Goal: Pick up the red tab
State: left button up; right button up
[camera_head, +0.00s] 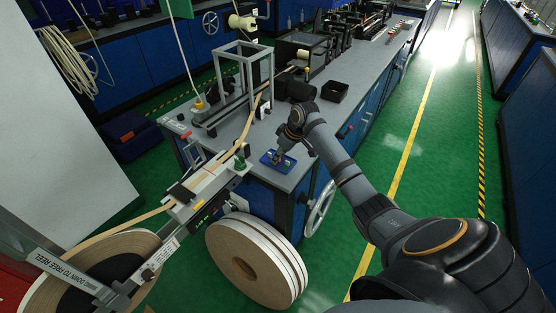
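My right arm comes in from the lower right, and its gripper (279,156) points down at a small blue tray (267,164) on the near corner of the grey workbench (296,176). The fingertips are small and dark, and I cannot tell whether they are open or shut. I cannot make out a red tab at the fingertips; the gripper covers part of the tray. A small red piece (185,135) shows at the bench's left front corner, but I cannot tell what it is. My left gripper is not in view.
A tape guide unit (205,190) carries tan tape left of the tray. Large tape reels (262,262) stand below, by a handwheel (320,208). A metal frame (243,75) and an open black bin (334,91) stand farther back. Green floor is clear to the right.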

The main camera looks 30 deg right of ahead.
jog(key=shift+s, duration=0.1)
jog(key=shift+c, duration=0.5)
grip_shut()
jog(key=shift+r, duration=0.1)
jog(key=shift+r, duration=0.45)
jog(key=s+a+r+b, duration=0.1)
jog(key=s+a+r, duration=0.1)
jog(key=s+r, duration=0.4)
jog(key=s+a+r+b, duration=0.2)
jog(key=s+a+r, duration=0.1)
jog(key=s+r, duration=0.3)
jog(key=shift+s+a, duration=0.3)
jog(key=shift+s, duration=0.1)
